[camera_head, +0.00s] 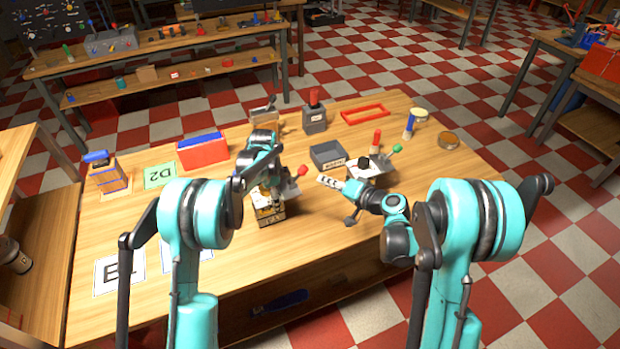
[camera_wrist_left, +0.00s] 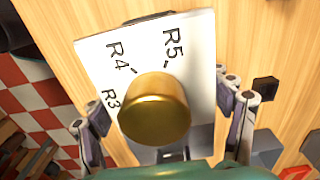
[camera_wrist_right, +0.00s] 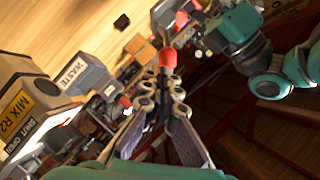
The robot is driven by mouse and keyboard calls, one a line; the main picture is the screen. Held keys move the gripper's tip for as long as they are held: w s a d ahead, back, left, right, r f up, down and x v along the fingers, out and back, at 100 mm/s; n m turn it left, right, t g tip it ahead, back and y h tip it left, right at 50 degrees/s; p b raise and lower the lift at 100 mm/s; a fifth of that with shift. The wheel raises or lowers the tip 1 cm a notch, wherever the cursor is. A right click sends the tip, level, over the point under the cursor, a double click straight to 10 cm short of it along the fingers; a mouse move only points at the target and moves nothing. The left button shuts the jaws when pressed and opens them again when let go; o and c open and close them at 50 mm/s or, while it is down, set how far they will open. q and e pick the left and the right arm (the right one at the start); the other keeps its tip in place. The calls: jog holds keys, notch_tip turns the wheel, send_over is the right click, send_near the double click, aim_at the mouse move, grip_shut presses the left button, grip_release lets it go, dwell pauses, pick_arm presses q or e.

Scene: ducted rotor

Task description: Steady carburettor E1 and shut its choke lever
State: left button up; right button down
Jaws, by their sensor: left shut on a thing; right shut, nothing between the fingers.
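One carburettor (camera_head: 270,213) stands near the table's middle with a yellow-black front label and a red-knobbed lever (camera_head: 302,170). My left gripper (camera_head: 268,180) comes down over it. In the left wrist view its fingers clasp both sides of that carburettor, whose white plate (camera_wrist_left: 190,60) reads R3, R4, R5 around a brass knob (camera_wrist_left: 155,108). A second carburettor (camera_head: 372,172), with a green-knobbed lever (camera_head: 397,148), stands to the right. My right gripper (camera_wrist_right: 165,92) is shut and empty. A red knob (camera_wrist_right: 168,57) shows just beyond its tips; contact is unclear. I cannot read which carburettor is E1.
The second carburettor's MIX R2 label (camera_wrist_right: 18,107) shows close at the left in the right wrist view. A grey waste bin (camera_head: 328,155), red bin (camera_head: 203,152) and red tray (camera_head: 365,114) stand further back. A D2 card (camera_head: 160,175) lies left. The table's right front is clear.

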jog(key=w+d+f+m+g+y, duration=0.25)
jog(key=d+m+g+y, duration=0.5)
jog(key=m, duration=1.45)
jog(key=h, duration=0.2)
send_near(298, 175)
jog(key=w+a+f, duration=0.1)
jog(key=a+f, duration=0.1)
jog(key=a, duration=0.1)
jog(key=shift+w+a+r+g, duration=0.2)
jog(key=shift+w+r+g, duration=0.1)
jog(key=shift+r+g, duration=0.15)
